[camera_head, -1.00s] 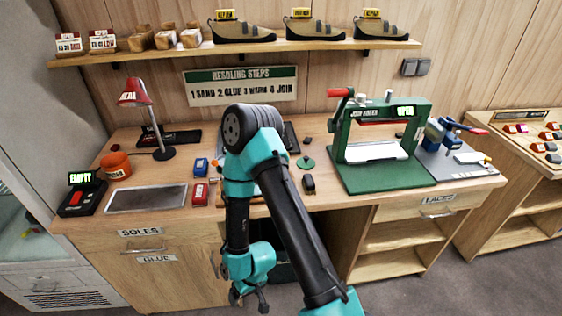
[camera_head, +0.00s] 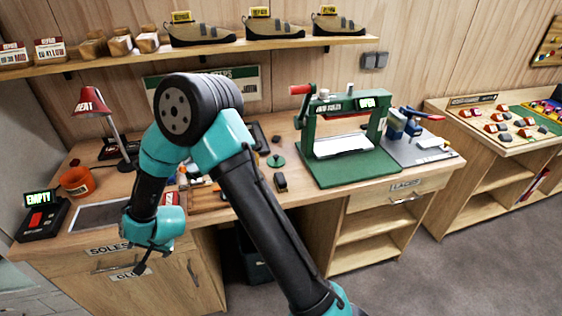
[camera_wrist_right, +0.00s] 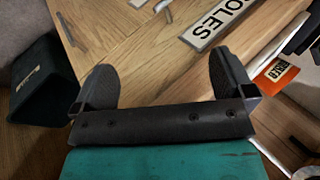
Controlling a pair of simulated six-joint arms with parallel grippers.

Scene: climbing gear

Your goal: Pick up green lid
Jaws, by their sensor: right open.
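The green lid (camera_head: 276,161), a small round disc with a knob, lies on the workbench left of the green press. It does not show in the right wrist view. My right gripper (camera_head: 146,262) hangs in front of the drawer labelled SOLES, well left of and below the lid. In the right wrist view the right gripper (camera_wrist_right: 165,80) has its fingers wide apart with nothing between them. My right arm crosses the head view and hides part of the bench. My left gripper is not in view.
The green press (camera_head: 345,150) stands right of the lid, and a small dark object (camera_head: 280,182) lies in front of it. A red lamp (camera_head: 92,105), an orange cup (camera_head: 76,181) and a box reading EMPTY (camera_head: 42,218) are at the left. A dark bin (camera_head: 252,262) sits under the bench.

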